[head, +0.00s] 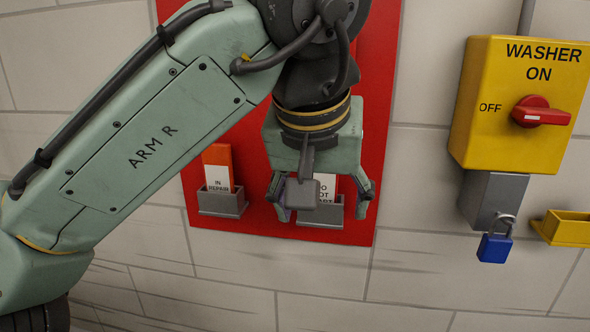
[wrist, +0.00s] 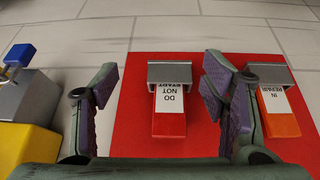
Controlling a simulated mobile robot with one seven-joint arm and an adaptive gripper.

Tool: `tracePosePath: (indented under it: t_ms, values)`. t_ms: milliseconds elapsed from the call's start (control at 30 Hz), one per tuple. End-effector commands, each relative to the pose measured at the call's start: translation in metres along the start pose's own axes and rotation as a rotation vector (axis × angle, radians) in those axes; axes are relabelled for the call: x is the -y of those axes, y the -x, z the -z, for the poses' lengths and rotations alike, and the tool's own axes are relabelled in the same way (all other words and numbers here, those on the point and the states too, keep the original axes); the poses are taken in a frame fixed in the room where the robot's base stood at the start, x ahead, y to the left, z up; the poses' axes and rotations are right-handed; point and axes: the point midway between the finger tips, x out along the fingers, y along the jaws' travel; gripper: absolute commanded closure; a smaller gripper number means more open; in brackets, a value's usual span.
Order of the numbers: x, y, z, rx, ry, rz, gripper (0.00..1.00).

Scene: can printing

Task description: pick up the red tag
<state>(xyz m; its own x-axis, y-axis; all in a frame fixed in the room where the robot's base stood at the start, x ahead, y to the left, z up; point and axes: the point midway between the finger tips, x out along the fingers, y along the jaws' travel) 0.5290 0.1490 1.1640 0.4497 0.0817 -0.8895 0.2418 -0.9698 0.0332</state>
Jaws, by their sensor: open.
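The red tag (wrist: 169,125) has a white label reading "DO NOT START" and sits in a grey holder (wrist: 180,72) on the red board. In the head view only part of the tag's white label (head: 322,188) shows, behind my gripper (head: 320,203). My gripper is open in front of the board. In the wrist view the tag lies between its two purple-padded fingers (wrist: 158,85), nearer the right one, with no contact visible. The tag's lower end is hidden in its holder.
An orange "IN REPAIR" tag (head: 218,165) stands in a holder (head: 222,202) to the left in the head view. A yellow washer switch box (head: 490,130), a blue padlock (head: 495,247) and an empty-looking yellow holder (head: 567,228) are to the right. The wall below is clear.

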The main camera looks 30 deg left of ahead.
Motion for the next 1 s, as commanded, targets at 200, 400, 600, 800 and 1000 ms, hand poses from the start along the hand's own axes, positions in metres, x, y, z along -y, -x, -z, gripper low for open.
tracePosePath:
  t_ms: [200, 400, 600, 800, 1000]
  values:
    - [0.007, -0.004, 0.001, 0.090, 0.022, 0.046, 0.33]
    - [0.008, -0.021, 0.035, 0.086, 0.019, 0.043, 0.33]
    - [0.009, -0.031, 0.052, 0.083, 0.019, 0.044, 0.33]
    - [0.009, -0.040, 0.073, 0.084, 0.019, 0.042, 0.33]
    - [0.011, -0.057, 0.094, 0.085, 0.019, 0.042, 0.33]
